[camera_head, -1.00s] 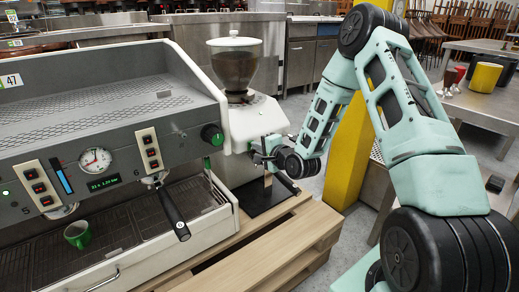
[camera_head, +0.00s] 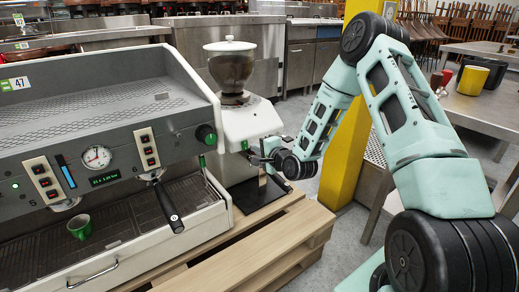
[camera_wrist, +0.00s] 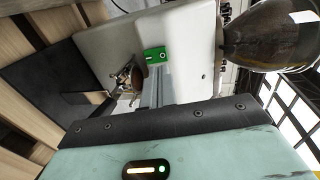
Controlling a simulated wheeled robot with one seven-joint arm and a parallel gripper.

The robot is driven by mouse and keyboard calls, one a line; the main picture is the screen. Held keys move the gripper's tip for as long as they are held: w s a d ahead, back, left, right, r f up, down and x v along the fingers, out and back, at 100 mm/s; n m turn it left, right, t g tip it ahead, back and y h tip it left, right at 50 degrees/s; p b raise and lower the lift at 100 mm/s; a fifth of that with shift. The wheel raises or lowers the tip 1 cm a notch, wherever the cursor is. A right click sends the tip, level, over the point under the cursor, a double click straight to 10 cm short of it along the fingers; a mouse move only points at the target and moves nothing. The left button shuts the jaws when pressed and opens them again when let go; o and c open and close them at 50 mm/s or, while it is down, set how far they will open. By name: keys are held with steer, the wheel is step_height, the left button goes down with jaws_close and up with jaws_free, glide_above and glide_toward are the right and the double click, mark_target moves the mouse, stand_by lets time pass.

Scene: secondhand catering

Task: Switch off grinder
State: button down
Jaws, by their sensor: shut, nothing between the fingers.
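The grinder (camera_head: 250,119) is a white machine with a clear hopper (camera_head: 231,68), standing right of the espresso machine. Its small green switch (camera_wrist: 154,55) with a white mark shows on the white body in the wrist view. In the head view the switch (camera_head: 245,145) is small, just left of my fingertips. My gripper (camera_head: 259,157) is shut and empty at the grinder's front. In the wrist view its grey fingers (camera_wrist: 151,88) reach up to the lower edge of the switch. I cannot tell whether they touch it.
The espresso machine (camera_head: 95,120) fills the left, with a black-handled portafilter (camera_head: 168,208) and a green cup (camera_head: 79,227) on its drip tray. A wooden pallet stand (camera_head: 255,258) lies below. A yellow post (camera_head: 347,150) stands behind my arm.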

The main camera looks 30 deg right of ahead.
steer(key=s+r+p, duration=0.2)
steer(key=s+r, duration=0.2)
steer(key=s, duration=0.5)
steer(key=shift+d+r+p, duration=0.15)
steer(key=shift+d+p, duration=0.05)
steer(key=shift+p, duration=0.2)
steer(key=shift+s, duration=0.1)
